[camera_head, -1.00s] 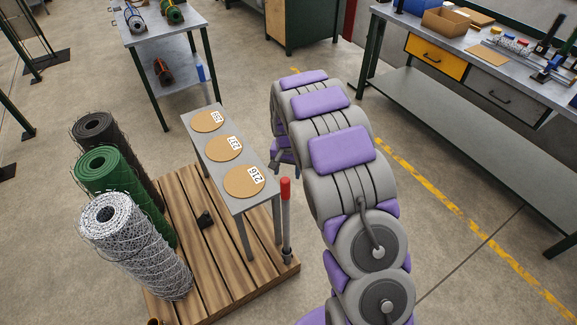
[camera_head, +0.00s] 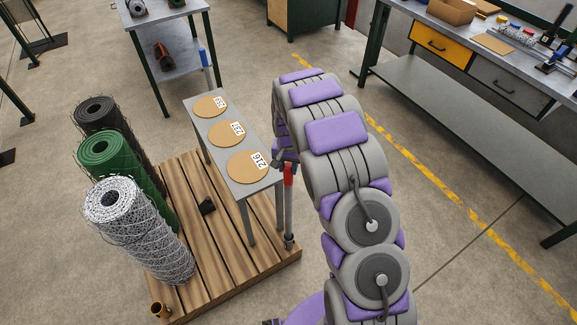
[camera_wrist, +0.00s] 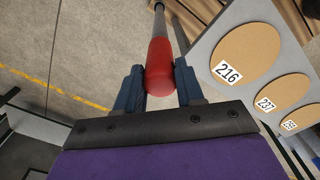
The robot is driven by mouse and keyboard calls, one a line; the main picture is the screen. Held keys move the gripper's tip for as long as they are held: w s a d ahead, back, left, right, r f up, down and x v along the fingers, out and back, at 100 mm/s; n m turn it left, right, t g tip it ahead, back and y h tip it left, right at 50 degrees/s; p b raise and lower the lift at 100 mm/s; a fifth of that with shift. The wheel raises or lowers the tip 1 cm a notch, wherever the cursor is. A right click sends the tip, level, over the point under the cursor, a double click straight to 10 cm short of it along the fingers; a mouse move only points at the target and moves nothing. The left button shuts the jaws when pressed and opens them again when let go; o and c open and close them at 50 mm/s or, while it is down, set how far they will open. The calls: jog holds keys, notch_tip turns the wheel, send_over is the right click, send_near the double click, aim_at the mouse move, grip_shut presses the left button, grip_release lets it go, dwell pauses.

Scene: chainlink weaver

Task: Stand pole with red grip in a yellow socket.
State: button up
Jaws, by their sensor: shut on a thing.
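The pole with the red grip (camera_head: 288,177) stands upright at the right corner of the wooden pallet, its foot in a dark fitting (camera_head: 290,242). My gripper (camera_wrist: 159,85) is shut on the red grip (camera_wrist: 160,62), one blue-grey finger on each side in the wrist view. In the head view my gripper (camera_head: 285,160) is small and partly hidden by my arm. A yellowish socket (camera_head: 160,310) shows at the pallet's front left corner, near the picture's lower edge.
A narrow grey bench (camera_head: 238,188) with numbered discs stands left of the pole. Wire mesh rolls (camera_head: 140,230) stand on the pallet (camera_head: 225,240). A blue-gripped pole (camera_head: 205,62) stands behind the bench. A workbench (camera_head: 440,90) is at right. Floor between is clear.

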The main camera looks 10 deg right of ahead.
jog(key=shift+d, duration=0.15)
jog(key=shift+c, duration=1.2)
jog(key=shift+d+r, duration=0.2)
jog(key=shift+d, duration=0.25)
jog(key=shift+w+a+r+p, duration=0.15)
jog(key=shift+r+p, duration=0.15)
jog(key=shift+r, duration=0.3)
notch_tip(320, 180, up, 16)
jog(key=p, duration=0.5)
jog(key=shift+s+a+f, duration=0.2)
jog(key=shift+a+f, duration=0.05)
jog(key=shift+a, duration=0.15)
